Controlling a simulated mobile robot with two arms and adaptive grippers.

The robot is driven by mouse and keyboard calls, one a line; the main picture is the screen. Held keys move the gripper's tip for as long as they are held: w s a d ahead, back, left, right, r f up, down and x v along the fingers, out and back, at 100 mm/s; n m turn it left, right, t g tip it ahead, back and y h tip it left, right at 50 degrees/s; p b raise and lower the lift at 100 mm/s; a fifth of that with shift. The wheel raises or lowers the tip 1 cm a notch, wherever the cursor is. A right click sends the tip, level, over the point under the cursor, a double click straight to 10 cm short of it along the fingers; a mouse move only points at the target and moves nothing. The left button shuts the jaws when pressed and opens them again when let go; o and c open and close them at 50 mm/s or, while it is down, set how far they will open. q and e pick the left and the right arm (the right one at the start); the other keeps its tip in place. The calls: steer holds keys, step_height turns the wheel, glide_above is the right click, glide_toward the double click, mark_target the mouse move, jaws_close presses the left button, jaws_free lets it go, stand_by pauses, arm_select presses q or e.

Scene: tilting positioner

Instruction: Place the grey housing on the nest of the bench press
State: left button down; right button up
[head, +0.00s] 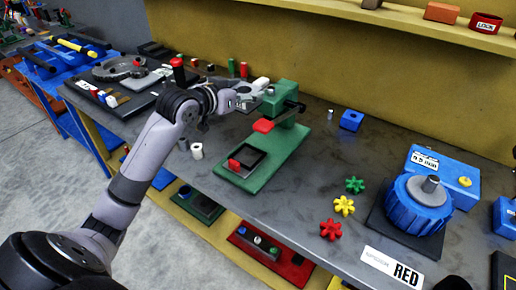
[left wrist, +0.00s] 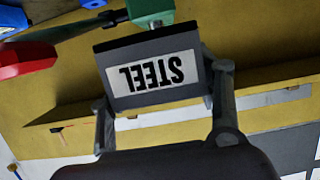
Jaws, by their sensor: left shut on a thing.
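The grey housing (left wrist: 152,72) is a dark grey block with a white label reading STEEL, which appears upside down in the left wrist view. My left gripper (head: 238,101) is shut on it, one finger at each side. In the head view the housing is small and hard to make out at the gripper. The green bench press (head: 284,97) stands on the bench with a red-ended lever (head: 264,125). Its nest (head: 247,158) is a dark square with a red part at its front, on the green base. The gripper is behind and left of the nest, above the bench.
A white roll (head: 197,151) stands left of the press base. A blue block (head: 351,120), coloured star knobs (head: 344,206) and a large blue knurled part (head: 418,203) are to the right. A turntable-like device (head: 124,67) is at the back left.

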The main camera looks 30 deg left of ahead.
arm_select(q)
steer(key=shift+w+f, duration=0.5)
steer(key=shift+f, duration=0.05)
steer(key=f, duration=1.3)
steer(key=shift+s+f+p, duration=0.15)
steer(key=shift+s+p, duration=0.15)
steer(key=shift+p, duration=0.05)
steer(key=shift+f, duration=0.2)
step_height(320, 180, down, 4)
steer(key=shift+r, duration=0.15)
steer(key=shift+f, duration=0.45)
arm_select(e)
steer(key=shift+s+a+r, duration=0.15)
steer(key=shift+s+r, duration=0.25)
steer(key=shift+s, duration=0.1)
